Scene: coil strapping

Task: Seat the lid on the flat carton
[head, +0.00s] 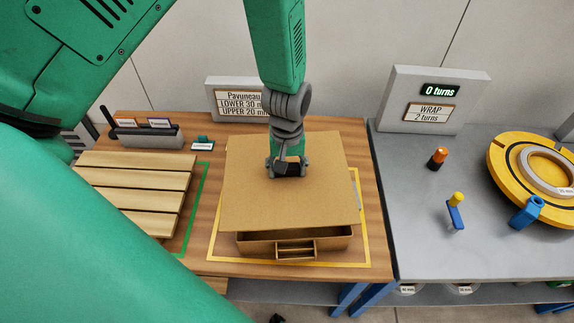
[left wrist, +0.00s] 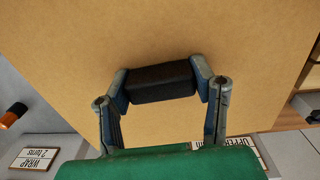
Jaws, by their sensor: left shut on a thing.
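The lid (head: 285,210) is a flat tan cardboard panel, and it fills much of the left wrist view (left wrist: 170,30). My left gripper (head: 288,168) is shut on the lid's dark block handle (left wrist: 160,82), with one finger at each end. The flat carton (head: 334,244) is under the lid, with its front wall and a small slatted part showing. A dark opening shows between the lid's front edge and the carton's front. The lid looks slightly turned relative to the carton. The carton's back and sides are hidden. My right gripper is not in view.
A yellow outline (head: 368,240) surrounds the carton on the wooden table. A slatted wooden pallet (head: 135,185) lies left. A sign (head: 236,98) and a grey tray (head: 148,136) stand behind. A grey bench (head: 420,220) on the right holds a yellow ring (head: 510,190) and small tools.

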